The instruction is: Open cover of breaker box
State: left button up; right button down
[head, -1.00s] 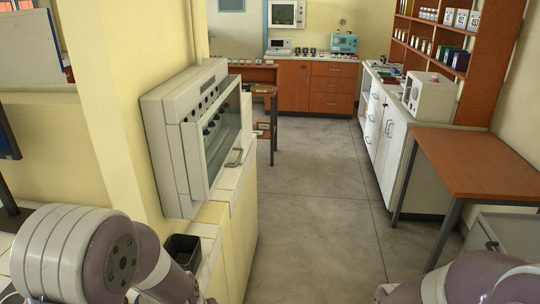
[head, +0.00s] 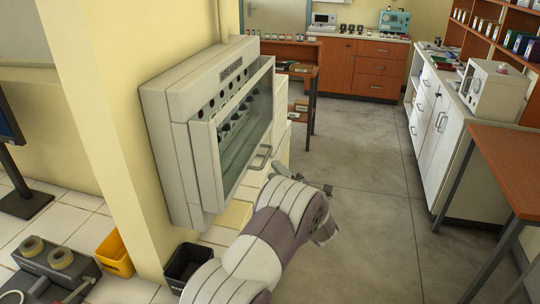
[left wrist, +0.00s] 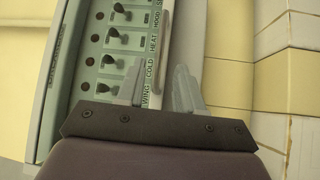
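The breaker box (head: 178,150) is a pale box on the yellow wall corner, left of centre in the head view. Its clear-fronted cover (head: 208,165) stands out from the front, with a grey handle (head: 260,158) low on it. Whether the cover is ajar I cannot tell. In the left wrist view, labelled switches on the box (left wrist: 115,38) fill the left side. My left gripper (left wrist: 158,88) is open, its fingers apart, with a pale bar (left wrist: 160,50) appearing between them; contact is unclear. In the head view the gripper is just right of the handle, partly hidden by my wrist.
A black bin (head: 186,262) and a yellow bin (head: 115,254) stand below and left of the box. A brown-topped table (head: 510,165) and a white cabinet (head: 440,130) line the right side. The floor (head: 370,190) between is clear.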

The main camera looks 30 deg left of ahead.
aim_at(266, 158)
pick_arm(q)
jog(key=x, duration=0.3)
jog(key=p+x, duration=0.1)
jog(key=x, duration=0.2)
jog(key=shift+a+r, duration=0.25)
jog(key=shift+w+a+f, duration=0.15)
jog(key=shift+w+f, duration=0.05)
jog(key=shift+w, duration=0.1)
grip_shut()
